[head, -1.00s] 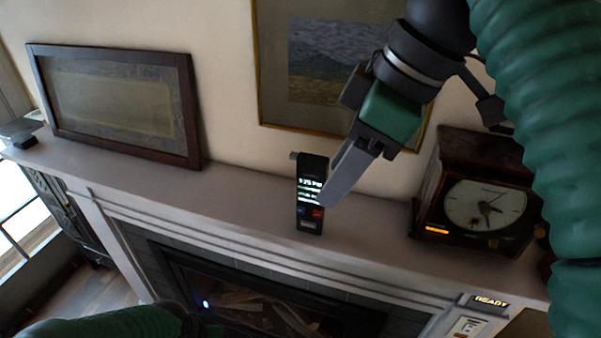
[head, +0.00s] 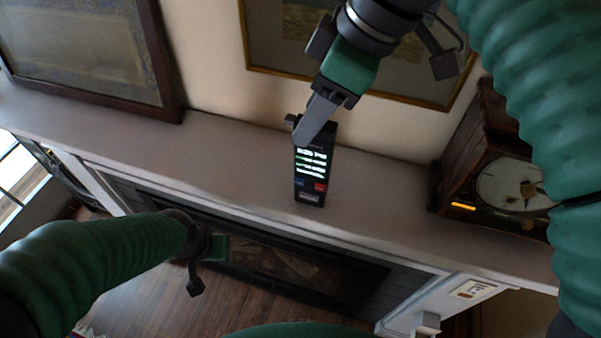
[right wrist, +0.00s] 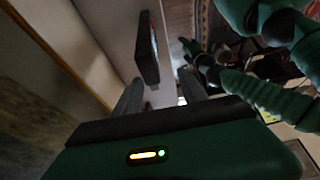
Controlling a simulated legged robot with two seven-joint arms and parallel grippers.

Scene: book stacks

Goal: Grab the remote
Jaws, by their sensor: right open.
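The remote (head: 312,178) is a slim black slab with a lit screen and a blue and a red button, standing upright on the mantel shelf. My right gripper (head: 300,130) is open at its top end. One finger overlaps the remote's upper left in the head view; the other tip shows just left of it. In the right wrist view the remote (right wrist: 147,50) appears beyond the open fingers (right wrist: 160,80), nearer the left one. Contact cannot be told. My left gripper (head: 207,250) hangs below the shelf, before the fireplace; its fingers are not clear.
A wooden clock (head: 460,170) stands to the right. A framed picture (head: 90,50) leans at the left, and another (head: 270,45) hangs behind my right gripper. The fireplace (head: 350,285) is below.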

